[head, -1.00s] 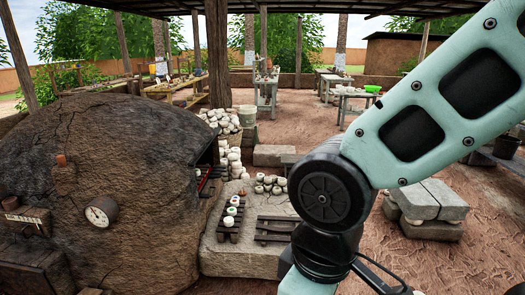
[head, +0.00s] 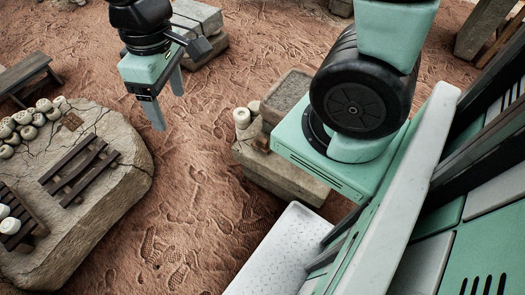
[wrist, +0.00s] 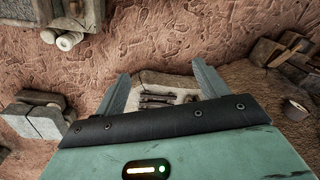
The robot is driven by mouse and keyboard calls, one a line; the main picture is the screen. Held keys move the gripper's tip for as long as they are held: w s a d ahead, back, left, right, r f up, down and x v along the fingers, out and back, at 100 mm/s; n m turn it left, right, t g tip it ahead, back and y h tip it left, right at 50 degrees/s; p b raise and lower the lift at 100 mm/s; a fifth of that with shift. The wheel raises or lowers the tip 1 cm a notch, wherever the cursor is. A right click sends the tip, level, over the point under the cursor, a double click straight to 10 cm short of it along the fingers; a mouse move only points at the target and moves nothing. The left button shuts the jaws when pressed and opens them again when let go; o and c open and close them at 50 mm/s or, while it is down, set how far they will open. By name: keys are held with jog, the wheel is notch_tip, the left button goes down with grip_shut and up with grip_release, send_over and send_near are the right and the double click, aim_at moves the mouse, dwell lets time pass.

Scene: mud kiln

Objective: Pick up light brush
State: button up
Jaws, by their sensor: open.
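I cannot make out the light brush in either current view. My gripper (head: 166,100) hangs over the earth floor at the upper left of the head view, pointing down. Its two fingers are apart with nothing visible between them. In the wrist view the gripper (wrist: 160,76) also shows open. A pale stone slab with dark racks shows between and beyond the fingers, some way off.
A stone slab (head: 125,175) with wooden racks (head: 80,168) and white pots (head: 10,226) stands at left. A wooden bench (head: 25,75) is behind it. Stone blocks (head: 285,165) stand at centre right beside a white jar (head: 242,117). Bare floor lies between.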

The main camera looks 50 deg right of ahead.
jog(key=w+d+f+m+b, duration=0.1)
jog(key=w+d+f+b, duration=0.35)
jog(key=f, duration=0.35)
jog(key=w+d+f+m+b, duration=0.1)
jog(key=w+d+f+b, duration=0.3)
jog(key=f, duration=0.4)
jog(key=m+h+b, duration=0.1)
jog(key=m+b, duration=0.2)
jog(key=b, duration=1.3)
send_over(262, 139)
notch_tip(262, 139, down, 30)
jog(key=f+b, duration=0.1)
jog(key=f, duration=0.3)
jog(key=f+b, duration=0.1)
jog(key=f, duration=0.2)
jog(key=f+b, duration=0.1)
jog(key=f, duration=0.3)
jog(key=shift+s+f+b, duration=0.25)
jog(key=shift+f+b, duration=0.05)
jog(key=shift+w+f+b, duration=0.15)
jog(key=shift+f+b, duration=0.45)
jog(key=shift+f, duration=0.85)
jog(key=shift+w+f+b, duration=0.1)
jog(key=shift+f+b, duration=0.45)
jog(key=shift+f, duration=0.9)
jog(key=shift+r, duration=0.1)
jog(key=c, duration=1.1)
